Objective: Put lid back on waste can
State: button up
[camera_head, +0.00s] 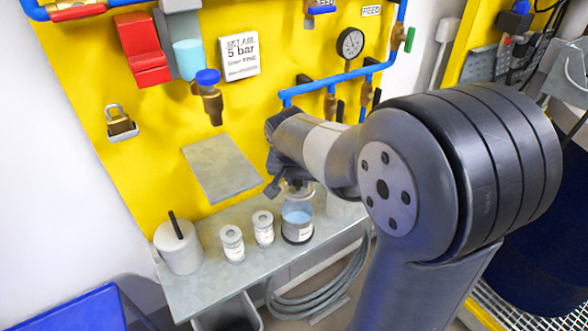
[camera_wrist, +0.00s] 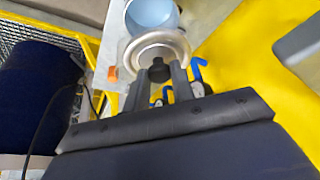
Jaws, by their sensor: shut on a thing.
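My gripper (camera_head: 288,182) is shut on the black knob of a round, pale metal lid (camera_wrist: 157,45). In the wrist view the gripper (camera_wrist: 160,75) has one finger on each side of the knob. The open waste can (camera_head: 297,224), with a light blue inside and a pale label, stands on the grey shelf below my gripper. In the wrist view the can (camera_wrist: 152,14) shows beyond the lid, which covers part of its near side. In the head view the lid (camera_head: 297,189) is partly hidden by my gripper, just above the can's mouth. I cannot tell whether they touch.
Two small labelled jars (camera_head: 263,227) and a white pot (camera_head: 178,248) with a black handle stand left of the can on the shelf (camera_head: 215,272). A yellow panel (camera_head: 130,175) with blue pipes rises behind. A coiled hose (camera_head: 325,288) hangs below.

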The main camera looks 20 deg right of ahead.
aim_at(297, 195)
jog(key=shift+f+b, duration=2.45)
jog(key=shift+f, duration=0.75)
jog(key=shift+f+b, duration=0.15)
jog(key=shift+b, duration=0.45)
jog(key=o, duration=1)
jog(key=shift+o, duration=0.6)
jog(key=o, duration=0.4)
